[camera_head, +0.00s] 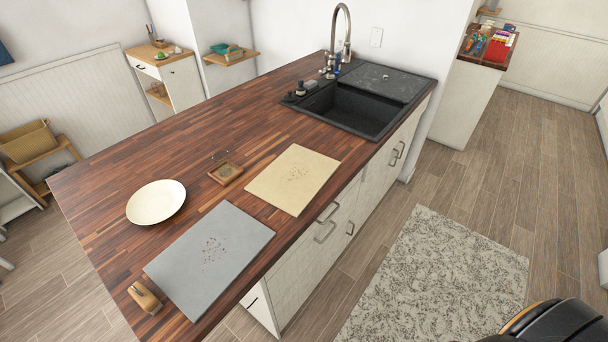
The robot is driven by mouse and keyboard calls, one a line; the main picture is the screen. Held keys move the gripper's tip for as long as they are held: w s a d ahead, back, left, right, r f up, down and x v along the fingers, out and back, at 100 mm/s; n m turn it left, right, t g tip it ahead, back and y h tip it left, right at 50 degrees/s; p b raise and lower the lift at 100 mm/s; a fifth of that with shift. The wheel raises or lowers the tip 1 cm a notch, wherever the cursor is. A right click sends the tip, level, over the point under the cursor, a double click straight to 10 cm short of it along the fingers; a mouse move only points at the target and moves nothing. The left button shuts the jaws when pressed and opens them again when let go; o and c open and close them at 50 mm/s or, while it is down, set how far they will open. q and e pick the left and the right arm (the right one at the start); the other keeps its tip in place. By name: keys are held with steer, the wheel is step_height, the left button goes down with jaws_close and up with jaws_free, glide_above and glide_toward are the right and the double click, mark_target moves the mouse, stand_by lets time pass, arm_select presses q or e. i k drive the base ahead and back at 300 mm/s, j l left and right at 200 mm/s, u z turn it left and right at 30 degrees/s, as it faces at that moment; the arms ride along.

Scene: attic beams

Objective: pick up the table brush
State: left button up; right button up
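A small light-wood block with a rounded top, which looks like the table brush (145,298), lies on the dark wooden countertop (110,200) at its near left edge. It is just left of a grey board (209,258) with brown crumbs on it. Its bristles cannot be made out. Neither of my grippers is in view.
A cream board (270,193) with crumbs, a small wooden tray-like item (226,173) and a cream plate (156,202) lie on the counter. A black sink (350,110) with a tall faucet (345,30) is at the far end. A patterned rug (440,280) covers floor at right.

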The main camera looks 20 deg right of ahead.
mark_target(142, 295)
steer(key=u, duration=1.1)
